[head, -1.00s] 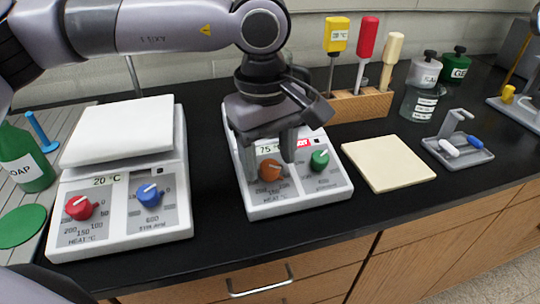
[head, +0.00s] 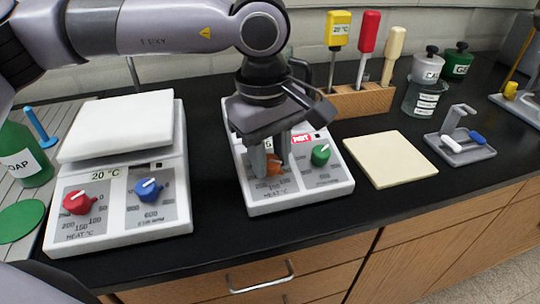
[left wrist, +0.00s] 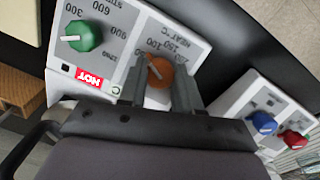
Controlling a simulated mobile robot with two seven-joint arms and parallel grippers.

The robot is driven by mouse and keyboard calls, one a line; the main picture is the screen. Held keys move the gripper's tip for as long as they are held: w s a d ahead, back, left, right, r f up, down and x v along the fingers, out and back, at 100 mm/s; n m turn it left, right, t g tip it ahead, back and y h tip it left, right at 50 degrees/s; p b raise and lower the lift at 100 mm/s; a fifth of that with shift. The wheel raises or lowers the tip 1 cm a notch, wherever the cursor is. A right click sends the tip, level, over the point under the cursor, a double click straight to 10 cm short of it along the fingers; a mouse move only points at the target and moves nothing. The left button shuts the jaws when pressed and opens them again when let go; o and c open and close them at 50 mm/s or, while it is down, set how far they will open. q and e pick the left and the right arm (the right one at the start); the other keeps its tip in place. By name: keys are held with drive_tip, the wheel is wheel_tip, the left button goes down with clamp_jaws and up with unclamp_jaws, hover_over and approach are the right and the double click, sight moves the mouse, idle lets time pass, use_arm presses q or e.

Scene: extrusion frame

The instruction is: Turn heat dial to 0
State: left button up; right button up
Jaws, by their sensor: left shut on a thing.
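The orange heat dial (head: 274,167) is on the front panel of the right-hand hotplate (head: 300,197), beside its green dial (head: 320,155). My left gripper (head: 271,165) comes down from above with its fingers on either side of the orange dial, shut on it. The fingers hide most of the temperature display. A red HOT sign (head: 302,139) shows on the panel. My right gripper is not in view.
A second hotplate (head: 115,212) with red and blue dials stands to the left, reading 20 °C. A cream square pad (head: 390,160) lies to the right. A wooden rack (head: 362,101) holding tools stands behind. Black bench top is clear in front.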

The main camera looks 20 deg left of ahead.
use_arm(q)
drive_tip(key=n+b, duration=0.1)
drive_tip(key=b, duration=0.1)
drive_tip(key=n+b, duration=0.1)
drive_tip(key=n, duration=0.1)
drive_tip(key=shift+f+t+b, duration=0.3)
drive_tip(key=shift+f+b, duration=0.05)
drive_tip(key=shift+b, duration=0.05)
drive_tip(key=n+b, duration=0.3)
drive_tip(key=shift+s+r+t+b, duration=0.1)
drive_tip(key=shift+t+b, duration=0.2)
drive_tip(key=shift+b, duration=0.05)
drive_tip(key=n+b, duration=0.2)
drive_tip(key=shift+n+t, duration=0.3)
drive_tip(key=shift+n, duration=0.1)
drive_tip(key=shift+r+n+b, duration=0.25)
drive_tip(key=shift+n+b, duration=0.55)
drive_tip(key=shift+n, duration=0.4)
drive_tip(key=o, duration=1.1)
drive_tip(key=shift+c, duration=0.2)
